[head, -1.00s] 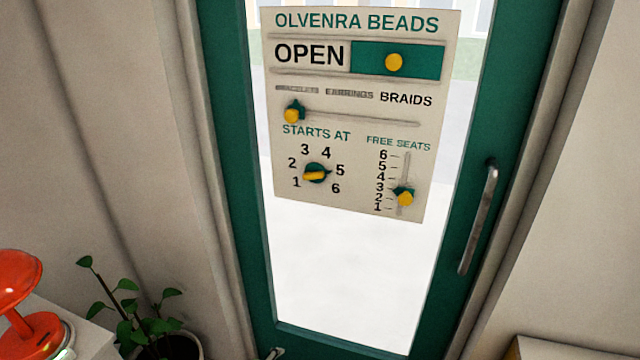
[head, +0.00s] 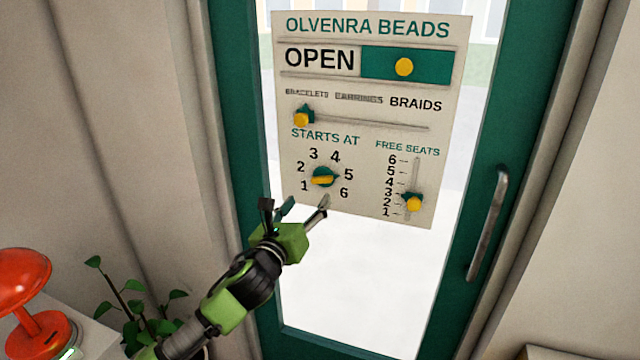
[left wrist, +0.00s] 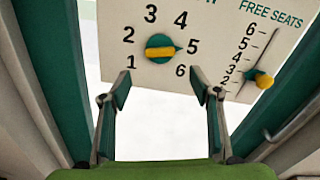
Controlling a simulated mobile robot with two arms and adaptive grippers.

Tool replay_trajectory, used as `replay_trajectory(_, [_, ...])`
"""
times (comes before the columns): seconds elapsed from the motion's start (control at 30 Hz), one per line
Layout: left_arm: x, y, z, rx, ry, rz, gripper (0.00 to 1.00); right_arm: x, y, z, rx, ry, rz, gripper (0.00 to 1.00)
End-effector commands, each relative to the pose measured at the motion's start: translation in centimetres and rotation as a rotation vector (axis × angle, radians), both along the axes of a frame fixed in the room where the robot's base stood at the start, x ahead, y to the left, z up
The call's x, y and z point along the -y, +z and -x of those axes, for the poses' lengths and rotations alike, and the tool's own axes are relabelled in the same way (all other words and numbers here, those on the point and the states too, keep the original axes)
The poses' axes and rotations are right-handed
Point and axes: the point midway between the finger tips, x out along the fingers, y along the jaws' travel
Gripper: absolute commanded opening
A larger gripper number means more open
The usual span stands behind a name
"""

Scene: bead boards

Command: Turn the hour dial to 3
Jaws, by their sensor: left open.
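The hour dial (head: 323,178) is a green disc with a yellow grip bar, under "STARTS AT" on the white sign board (head: 300,75). Numbers 1 to 6 run around it. In the left wrist view the dial (left wrist: 160,48) has its green pointed tip turned right, towards the 5; the yellow bar lies about level. My left gripper (head: 304,208) is open and empty, just below the dial in the head view. In the left wrist view its two fingers (left wrist: 160,84) stand apart below the dial, one on each side, not touching it. My right gripper is not in view.
The board hangs on a glass door with a green frame and a metal handle (head: 487,225). A free seats slider (head: 412,202) is right of the dial, a braids-row slider (head: 302,117) above. A red lamp (head: 25,290) and a plant (head: 130,310) stand lower left.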

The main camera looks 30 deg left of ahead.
Motion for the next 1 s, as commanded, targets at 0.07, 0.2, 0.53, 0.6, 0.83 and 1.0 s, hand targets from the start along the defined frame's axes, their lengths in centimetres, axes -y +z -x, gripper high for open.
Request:
replay_trajectory(0.07, [-0.4, 0.4, -1.8, 0.002, 0.001, 0.004, 0.57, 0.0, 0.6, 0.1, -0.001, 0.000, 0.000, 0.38])
replay_trajectory(0.2, [-1.0, 0.3, -4.5, 0.001, 0.001, 0.005, 0.57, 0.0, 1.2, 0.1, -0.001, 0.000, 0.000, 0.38])
replay_trajectory(0.53, [-2.0, 0.1, -8.6, 0.000, 0.000, 0.003, 0.57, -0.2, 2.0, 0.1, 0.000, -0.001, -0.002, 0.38])
replay_trajectory(0.6, [-2.1, 0.0, -9.0, -0.001, -0.001, 0.002, 0.57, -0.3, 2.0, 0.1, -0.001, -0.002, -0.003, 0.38])
replay_trajectory(0.83, [-2.1, -0.1, -9.2, 0.000, -0.002, 0.002, 0.57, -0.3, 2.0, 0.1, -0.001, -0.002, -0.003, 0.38])
replay_trajectory(1.0, [-2.1, -0.1, -9.2, -0.001, -0.001, 0.002, 0.41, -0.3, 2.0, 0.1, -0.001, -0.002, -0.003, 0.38])
